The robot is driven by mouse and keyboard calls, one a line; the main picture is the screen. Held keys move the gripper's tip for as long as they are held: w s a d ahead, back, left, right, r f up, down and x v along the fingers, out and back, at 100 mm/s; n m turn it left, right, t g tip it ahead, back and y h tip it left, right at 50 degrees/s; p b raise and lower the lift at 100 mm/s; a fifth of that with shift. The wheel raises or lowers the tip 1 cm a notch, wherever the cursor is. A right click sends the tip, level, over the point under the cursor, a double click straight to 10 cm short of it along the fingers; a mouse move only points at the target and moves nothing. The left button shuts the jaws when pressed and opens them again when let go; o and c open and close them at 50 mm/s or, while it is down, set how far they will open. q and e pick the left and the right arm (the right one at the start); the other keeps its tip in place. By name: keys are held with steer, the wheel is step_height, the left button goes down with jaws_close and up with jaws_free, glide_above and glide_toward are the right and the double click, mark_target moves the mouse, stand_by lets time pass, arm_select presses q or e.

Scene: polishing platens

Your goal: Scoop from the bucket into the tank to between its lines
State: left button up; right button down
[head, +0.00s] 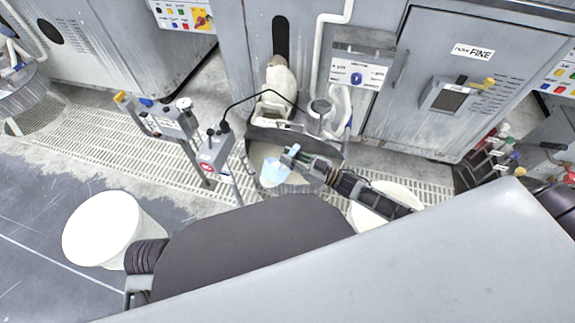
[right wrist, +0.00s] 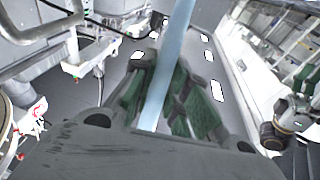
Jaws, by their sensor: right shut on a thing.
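My right gripper (head: 304,163) is shut on the handle of a light-blue scoop. The handle (right wrist: 166,75) runs between the two fingers in the right wrist view. In the head view the scoop's pale blue cup (head: 273,172) is over the near left part of a round, dark-rimmed tank (head: 325,150) with pale content. I cannot tell whether the cup holds anything, and the tank's lines cannot be made out. A white bucket (head: 386,204) is partly hidden behind my right arm. Another white bucket (head: 128,235) stands at the left. My left gripper is not in view.
A post with a small control box (head: 213,152) stands close left of the tank. A thin black cable arches over the tank. Grey cabinets (head: 440,90) line the back, with a white pipe and a sign. Floor grating (head: 105,140) lies at the left.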

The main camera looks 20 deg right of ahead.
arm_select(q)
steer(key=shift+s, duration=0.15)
arm_select(e)
steer(key=shift+w+d, duration=0.15)
steer(key=shift+w+d+r+m, duration=0.1)
steer(key=shift+w+d+m, duration=0.05)
steer(key=shift+d+m, duration=0.15)
steer(key=shift+w+d+r+m+t+b, duration=0.1)
steer(key=shift+w+d+m+t+b, duration=0.25)
steer(key=shift+m+b, duration=0.1)
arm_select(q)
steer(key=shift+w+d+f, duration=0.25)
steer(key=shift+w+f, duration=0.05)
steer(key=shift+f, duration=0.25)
arm_select(e)
steer(key=shift+d, duration=0.1)
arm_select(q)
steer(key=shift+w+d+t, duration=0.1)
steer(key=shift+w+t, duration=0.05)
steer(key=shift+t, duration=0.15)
arm_select(e)
steer(key=shift+w+d+r+m, duration=0.1)
steer(key=shift+w+d+m, duration=0.1)
steer(key=shift+m, duration=0.05)
